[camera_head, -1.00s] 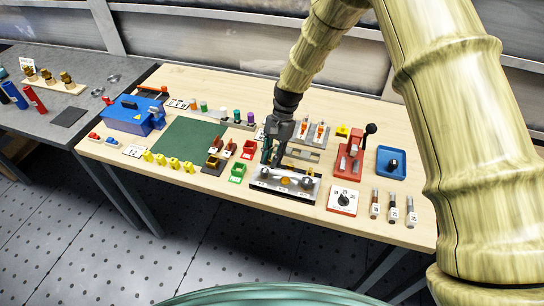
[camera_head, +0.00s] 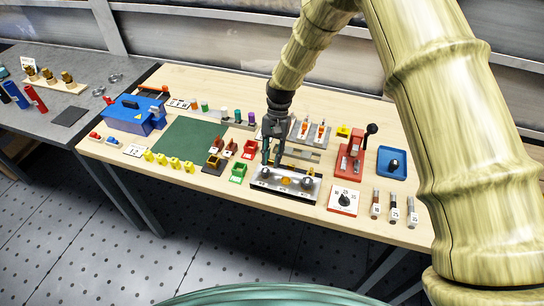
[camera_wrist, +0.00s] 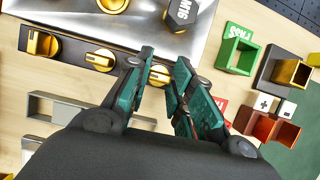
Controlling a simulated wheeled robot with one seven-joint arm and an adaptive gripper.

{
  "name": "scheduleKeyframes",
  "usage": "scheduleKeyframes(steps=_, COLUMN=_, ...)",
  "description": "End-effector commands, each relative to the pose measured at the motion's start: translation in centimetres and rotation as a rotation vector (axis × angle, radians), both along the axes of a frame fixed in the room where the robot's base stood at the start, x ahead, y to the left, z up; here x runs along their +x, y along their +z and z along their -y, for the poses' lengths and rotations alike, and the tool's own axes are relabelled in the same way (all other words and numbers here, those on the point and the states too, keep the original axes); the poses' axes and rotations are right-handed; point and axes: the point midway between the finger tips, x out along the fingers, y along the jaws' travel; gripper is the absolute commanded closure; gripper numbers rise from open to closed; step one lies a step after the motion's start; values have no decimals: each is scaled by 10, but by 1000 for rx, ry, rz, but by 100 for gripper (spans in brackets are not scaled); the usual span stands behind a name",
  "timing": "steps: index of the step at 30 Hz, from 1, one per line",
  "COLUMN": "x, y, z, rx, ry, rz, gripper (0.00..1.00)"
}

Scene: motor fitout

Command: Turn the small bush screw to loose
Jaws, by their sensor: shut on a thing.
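A steel fixture plate (camera_head: 312,192) with a dark front edge lies near the bench's front edge. Along its far side, the wrist view shows a dark strip with three golden slotted screws. The one in line with my fingers, which I take for the small bush screw (camera_wrist: 160,76), sits between my fingertips. The middle screw (camera_wrist: 100,60) and the far-left screw (camera_wrist: 42,43) stand free. My gripper (camera_wrist: 160,68) points down and is shut on the small bush screw, its fingers at either side. In the head view my gripper (camera_head: 271,162) hides this screw.
A dark M16 post (camera_wrist: 181,14) stands on the plate close to my fingers. A green box (camera_wrist: 237,55) and a red box (camera_head: 249,149) stand beside the fixture. A red lever press (camera_head: 349,160) is to the right. The green mat (camera_head: 188,142) is clear.

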Motion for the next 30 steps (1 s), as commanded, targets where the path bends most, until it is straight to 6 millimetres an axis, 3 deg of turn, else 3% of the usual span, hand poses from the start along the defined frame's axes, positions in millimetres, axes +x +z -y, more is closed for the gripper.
scheduleKeyframes(steps=2, x=0, y=0, z=0, rx=0, ry=0, rz=0, gripper=100)
scheduleKeyframes(steps=3, x=0, y=0, z=0, rx=0, ry=0, rz=0, gripper=75)
scheduleKeyframes(steps=6, x=0, y=0, z=0, rx=0, ry=0, rz=0, gripper=57)
scheduleKeyframes(steps=7, x=0, y=0, z=0, rx=0, ry=0, rz=0, gripper=55)
scheduleKeyframes(steps=20, x=4, y=8, z=1, rx=0, ry=-1, rz=1, gripper=55)
scheduleKeyframes(steps=30, x=24, y=60, z=8, rx=1, ry=-2, rz=2, gripper=55)
